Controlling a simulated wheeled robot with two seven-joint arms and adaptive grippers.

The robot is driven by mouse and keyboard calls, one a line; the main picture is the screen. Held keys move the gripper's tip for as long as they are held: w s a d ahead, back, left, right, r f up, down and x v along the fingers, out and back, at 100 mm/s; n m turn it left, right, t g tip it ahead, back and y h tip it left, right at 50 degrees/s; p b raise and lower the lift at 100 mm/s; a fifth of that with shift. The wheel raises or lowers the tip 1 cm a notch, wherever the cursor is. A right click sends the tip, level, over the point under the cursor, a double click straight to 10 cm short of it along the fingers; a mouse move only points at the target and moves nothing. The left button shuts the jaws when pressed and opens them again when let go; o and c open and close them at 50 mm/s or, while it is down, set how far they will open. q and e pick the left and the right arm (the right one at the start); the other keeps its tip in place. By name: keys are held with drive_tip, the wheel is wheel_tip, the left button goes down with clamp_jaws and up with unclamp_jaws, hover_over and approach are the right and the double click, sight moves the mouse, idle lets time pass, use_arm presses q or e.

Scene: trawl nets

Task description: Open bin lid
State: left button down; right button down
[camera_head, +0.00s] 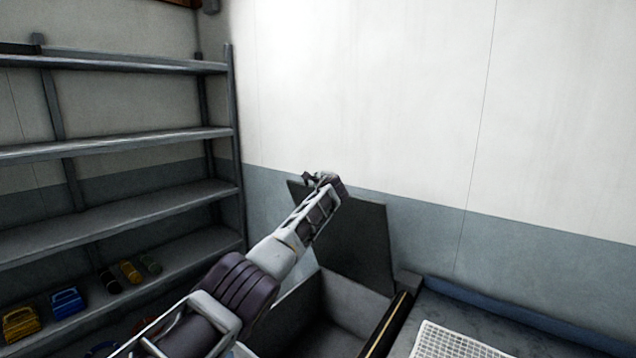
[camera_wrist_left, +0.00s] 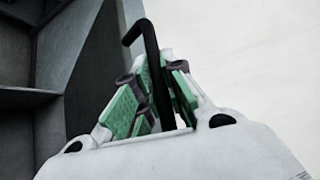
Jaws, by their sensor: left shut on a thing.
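The grey bin (camera_head: 350,300) stands against the wall, and its open top shows the inside. Its dark flat lid (camera_head: 365,240) is raised steeply, close to the wall. My left arm reaches over the bin, and my left gripper (camera_head: 318,180) is at the lid's upper edge. In the left wrist view, the gripper's green-padded fingers (camera_wrist_left: 152,95) are closed around a black bent handle (camera_wrist_left: 151,50). The lid (camera_wrist_left: 95,65) shows there as a dark panel beside the fingers. The bin's near side is partly hidden by my arm. My right gripper is not in view.
A grey metal shelf (camera_head: 120,205) stands at the left, with blue and yellow items (camera_head: 68,302) on its lower boards. At the right of the bin is a blue-grey surface (camera_head: 480,310) with a white grid (camera_head: 450,342). The wall (camera_head: 430,225) is close behind the lid.

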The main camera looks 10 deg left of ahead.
use_arm(q)
drive_tip(key=shift+w+r, duration=0.1)
idle(0.4)
drive_tip(key=c, duration=1.5)
unclamp_jaws()
drive_tip(key=shift+s+d, duration=0.4)
drive_tip(key=shift+s, duration=0.1)
drive_tip(key=shift+a+v, duration=0.2)
drive_tip(key=shift+v, duration=5.2)
